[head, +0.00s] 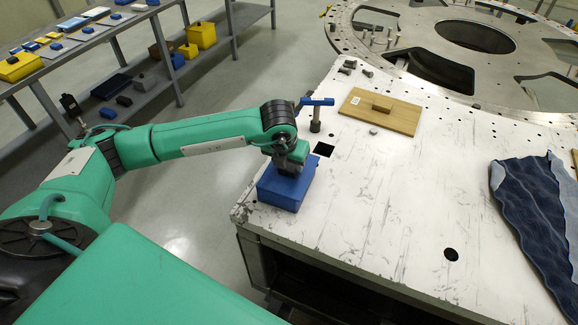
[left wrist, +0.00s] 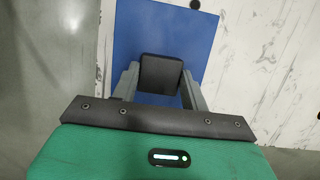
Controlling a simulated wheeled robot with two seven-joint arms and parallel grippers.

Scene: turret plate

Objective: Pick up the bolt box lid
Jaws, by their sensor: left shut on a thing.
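The blue bolt box (head: 287,188) stands at the near left corner of the white worktable, with its blue lid (left wrist: 207,38) on top. In the left wrist view a dark block-shaped handle (left wrist: 160,73) stands on the lid. My left gripper (head: 290,165) is over the box, and its two fingers (left wrist: 160,85) are on either side of the handle, shut on it. The lid appears to lie flat on the box; I cannot tell whether there is a gap beneath it. The gripper hides part of the lid in the head view. My right gripper is not in view.
A blue-handled tool (head: 316,113) stands upright just behind the box. A wooden board with a handle (head: 397,112) lies farther back. A dark blue cloth (head: 530,205) is at the right. The table's (head: 390,200) front middle is clear. Shelves (head: 150,75) stand at left.

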